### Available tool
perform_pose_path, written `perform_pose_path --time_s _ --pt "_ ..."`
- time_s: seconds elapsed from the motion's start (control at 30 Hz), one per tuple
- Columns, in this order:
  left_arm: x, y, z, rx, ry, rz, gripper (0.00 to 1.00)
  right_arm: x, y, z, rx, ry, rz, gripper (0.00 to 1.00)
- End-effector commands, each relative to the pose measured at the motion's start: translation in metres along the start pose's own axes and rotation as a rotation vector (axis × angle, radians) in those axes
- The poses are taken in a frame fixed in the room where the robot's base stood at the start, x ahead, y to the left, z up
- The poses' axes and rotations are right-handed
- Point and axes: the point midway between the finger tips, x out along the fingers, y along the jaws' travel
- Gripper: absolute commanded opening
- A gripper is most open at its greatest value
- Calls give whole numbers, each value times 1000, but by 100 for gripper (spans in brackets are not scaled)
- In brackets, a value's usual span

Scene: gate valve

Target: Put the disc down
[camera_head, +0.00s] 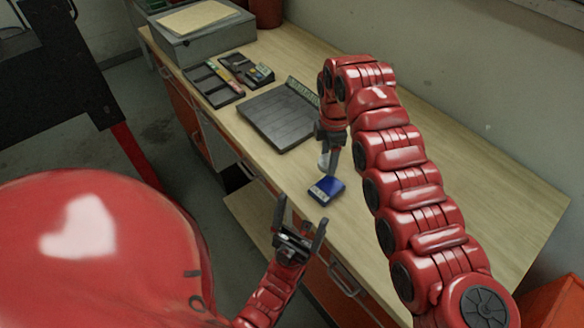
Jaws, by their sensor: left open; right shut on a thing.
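My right gripper (332,168) points down above the workbench, just behind a small blue box (326,190). It is shut on a small pale thing (323,161), which I take to be the disc. Fingers hide part of it, and I cannot tell whether it touches the bench. My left gripper (301,217) is open and empty, fingers pointing up, in front of the bench's near edge and lower in the picture than the blue box.
The wooden workbench (440,200) is clear to the right of my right arm. A dark grey tray (278,117), several small dark items (214,83) and a grey case (200,32) stand farther back. An orange box (555,305) sits lower right.

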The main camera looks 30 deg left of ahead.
Motion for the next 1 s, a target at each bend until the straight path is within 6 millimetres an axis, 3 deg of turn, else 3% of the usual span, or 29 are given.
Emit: perform_pose_path --time_s 0.2,0.3,0.6,1.0 --pt "-4 0 1 0 0 0 91 -8 2 58 294 -1 -1 0" --pt "-4 0 1 0 0 0 91 -11 2 75 388 0 -2 0" --pt "-5 0 1 0 0 0 91 -13 -1 97 505 1 -2 0" --pt "-6 0 1 0 0 0 91 -17 -4 107 564 3 -2 0"
